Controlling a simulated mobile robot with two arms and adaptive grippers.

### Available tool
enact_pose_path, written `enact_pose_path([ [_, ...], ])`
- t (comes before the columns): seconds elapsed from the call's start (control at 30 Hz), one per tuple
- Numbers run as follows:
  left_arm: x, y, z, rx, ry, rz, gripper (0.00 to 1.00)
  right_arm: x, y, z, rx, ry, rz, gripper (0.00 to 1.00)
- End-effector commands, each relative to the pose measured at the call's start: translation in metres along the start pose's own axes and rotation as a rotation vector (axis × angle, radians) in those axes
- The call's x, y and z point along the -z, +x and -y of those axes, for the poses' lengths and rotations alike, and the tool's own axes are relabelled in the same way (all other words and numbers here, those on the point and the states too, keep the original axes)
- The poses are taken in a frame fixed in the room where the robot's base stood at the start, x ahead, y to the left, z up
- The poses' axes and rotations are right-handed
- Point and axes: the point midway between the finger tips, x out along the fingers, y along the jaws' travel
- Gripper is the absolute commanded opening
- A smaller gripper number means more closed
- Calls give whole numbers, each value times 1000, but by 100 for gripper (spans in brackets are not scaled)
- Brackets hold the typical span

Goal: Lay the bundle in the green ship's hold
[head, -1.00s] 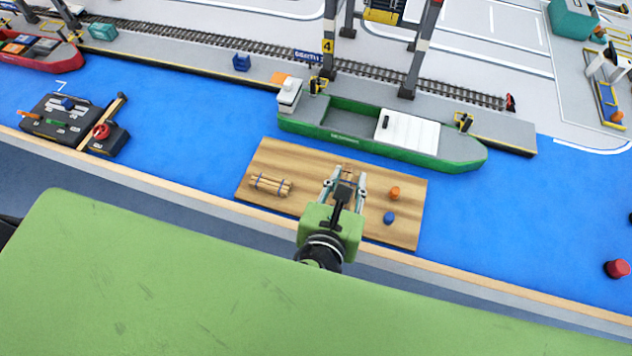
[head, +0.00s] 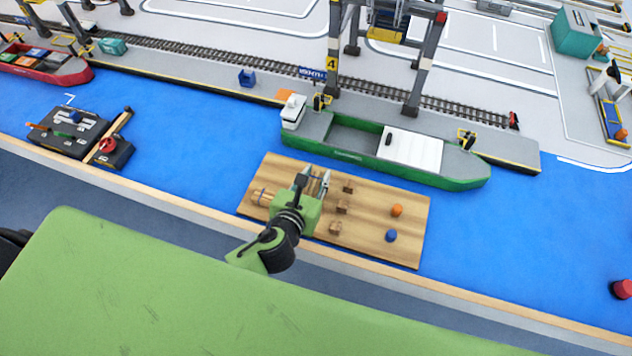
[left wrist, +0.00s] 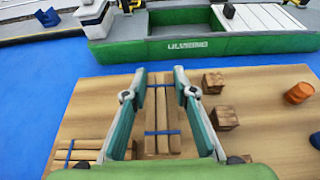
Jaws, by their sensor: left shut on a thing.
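My left gripper (head: 318,180) is over the wooden board and shut on a bundle of light sticks with blue bands; the bundle shows between the fingers (left wrist: 159,78) in the left wrist view (left wrist: 162,118). In the head view the gripper mostly hides this bundle. I cannot tell how high it is held. A second, similar bundle (head: 262,196) lies at the board's left, also partly seen in the left wrist view (left wrist: 80,152). The green ship (head: 340,154) floats beyond the board. Its open hold (head: 354,138) is left of white hatch covers (head: 410,148). My right gripper is out of view.
The board (head: 385,245) also bears three small wooden blocks (head: 342,207), an orange barrel (head: 397,210) and a blue one (head: 391,236). A gantry crane (head: 420,75) stands behind the ship. A black platform (head: 70,130) is at left. Blue water lies right of the board.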

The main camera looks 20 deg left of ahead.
Motion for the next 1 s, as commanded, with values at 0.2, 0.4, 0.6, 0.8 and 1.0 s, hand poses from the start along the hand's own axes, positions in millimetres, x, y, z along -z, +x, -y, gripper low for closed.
enact_pose_path([
  [0.2, 23, 7, 2, 3, -3, -4, 4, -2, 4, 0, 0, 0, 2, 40],
  [0.4, 22, 7, 2, 3, -2, -4, 4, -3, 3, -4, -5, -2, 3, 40],
  [0.6, 24, 8, 2, 3, -2, -4, 41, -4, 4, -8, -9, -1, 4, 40],
  [0.8, 24, 8, 2, 3, -2, -4, 42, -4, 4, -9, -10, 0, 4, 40],
  [1.0, 21, 6, 2, 3, -2, -3, 42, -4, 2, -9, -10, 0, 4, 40],
])
